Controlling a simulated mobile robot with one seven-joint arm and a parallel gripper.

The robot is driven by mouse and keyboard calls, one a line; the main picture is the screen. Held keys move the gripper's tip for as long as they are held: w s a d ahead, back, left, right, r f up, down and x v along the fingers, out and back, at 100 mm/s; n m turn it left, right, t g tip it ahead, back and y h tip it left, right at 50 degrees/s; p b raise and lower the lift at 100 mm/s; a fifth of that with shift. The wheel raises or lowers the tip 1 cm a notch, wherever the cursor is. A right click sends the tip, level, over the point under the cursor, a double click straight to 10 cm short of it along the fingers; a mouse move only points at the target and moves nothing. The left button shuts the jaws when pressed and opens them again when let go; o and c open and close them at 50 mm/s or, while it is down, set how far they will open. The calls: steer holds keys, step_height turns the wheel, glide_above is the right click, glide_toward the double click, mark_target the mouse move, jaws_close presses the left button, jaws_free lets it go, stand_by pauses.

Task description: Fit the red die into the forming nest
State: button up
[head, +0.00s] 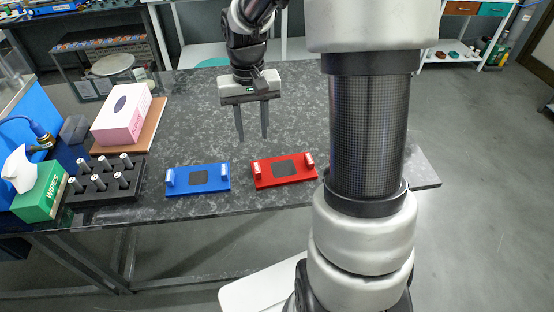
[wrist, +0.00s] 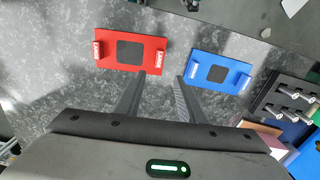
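The red die (head: 301,180) is a flat red plate with a dark square in its middle and a pale upright piece at each end. It lies on the dark speckled table, right of the blue plate. It also shows in the wrist view (wrist: 112,62), at upper left. My gripper (head: 253,138) hangs above the table behind the two plates, its fingers apart with nothing between them. In the wrist view my gripper's fingers (wrist: 161,76) point toward the gap between the plates. I cannot make out which thing is the forming nest.
The blue plate (head: 169,191) lies left of the red die. A black rack (head: 92,200) of silver cylinders, a green wipes box (head: 42,203) and a pink box (head: 122,114) on a brown board stand at left. The table (head: 195,130) is clear behind the plates.

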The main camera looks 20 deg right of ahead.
glide_above(257, 167)
step_height(257, 167, down, 8)
steer(key=shift+w+a, duration=0.1)
steer(key=shift+w, duration=0.05)
steer(key=f, duration=0.5)
steer(key=shift+s, duration=0.2)
jaws_close()
